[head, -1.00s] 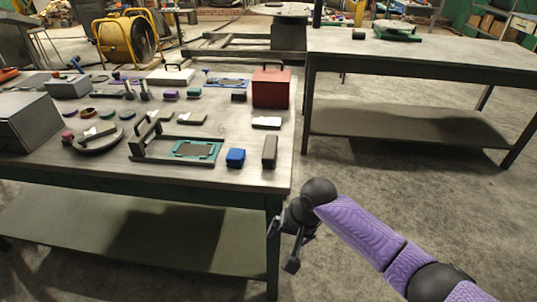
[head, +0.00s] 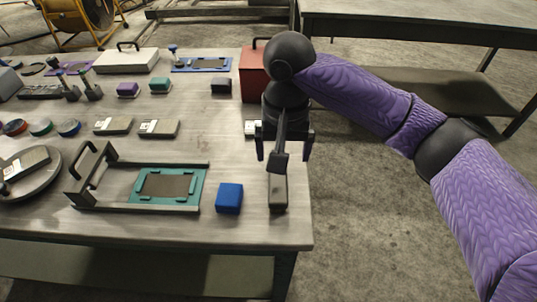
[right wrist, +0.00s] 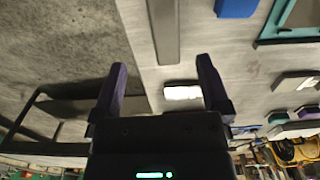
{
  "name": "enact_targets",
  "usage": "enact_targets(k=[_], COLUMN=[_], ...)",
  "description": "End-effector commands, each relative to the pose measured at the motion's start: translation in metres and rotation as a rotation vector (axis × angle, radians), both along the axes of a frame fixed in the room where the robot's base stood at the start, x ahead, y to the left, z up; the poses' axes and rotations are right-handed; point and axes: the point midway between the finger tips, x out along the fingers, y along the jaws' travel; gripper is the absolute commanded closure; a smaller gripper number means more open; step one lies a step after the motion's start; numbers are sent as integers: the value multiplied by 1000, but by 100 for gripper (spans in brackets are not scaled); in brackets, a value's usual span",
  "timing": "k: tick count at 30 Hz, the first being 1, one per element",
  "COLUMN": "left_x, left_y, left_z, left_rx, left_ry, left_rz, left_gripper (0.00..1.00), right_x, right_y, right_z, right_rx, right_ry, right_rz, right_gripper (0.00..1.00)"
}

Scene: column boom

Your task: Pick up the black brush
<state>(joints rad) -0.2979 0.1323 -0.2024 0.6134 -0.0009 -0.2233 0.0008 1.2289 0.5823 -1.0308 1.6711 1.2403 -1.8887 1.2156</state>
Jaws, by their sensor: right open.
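A small black block (head: 221,87), which looks like the black brush, lies on the workbench left of the red box. My right gripper (head: 283,152) is open and empty above the bench's right side, nearer the front than this block. A narrow grey-brown block (head: 278,192) stands just in front of my right gripper. In the right wrist view this block (right wrist: 163,30) lies ahead of the open fingertips (right wrist: 162,62), apart from them. My left gripper is not in view.
A blue block (head: 229,198) and a teal framed fixture (head: 170,188) lie left of the gripper. A red box (head: 252,75) stands behind my arm. Purple (head: 128,89) and teal (head: 160,85) blocks sit farther left. A second table (head: 420,22) is at the back right.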

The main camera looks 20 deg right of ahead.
Motion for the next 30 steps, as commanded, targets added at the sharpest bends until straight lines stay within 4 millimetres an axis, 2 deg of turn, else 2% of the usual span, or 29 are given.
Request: enact_targets(k=[2, 9, 17, 23, 24, 30], left_x=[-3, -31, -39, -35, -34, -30], left_y=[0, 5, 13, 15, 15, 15], left_z=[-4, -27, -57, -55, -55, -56], left_rx=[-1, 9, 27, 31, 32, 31], left_ry=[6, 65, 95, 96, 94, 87], left_rz=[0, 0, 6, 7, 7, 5], left_gripper=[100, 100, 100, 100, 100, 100], right_x=[0, 2, 12, 12, 12, 12], right_y=[0, 0, 4, 4, 4, 4], right_z=[-7, -54, -100, -99, -99, -99], right_rx=[-1, 0, 0, 0, 0, 0], right_ry=[1, 3, 3, -1, -1, -1], right_rz=[0, -1, 0, 0, 0, 0], right_gripper=[3, 3, 3, 3, 5, 47])
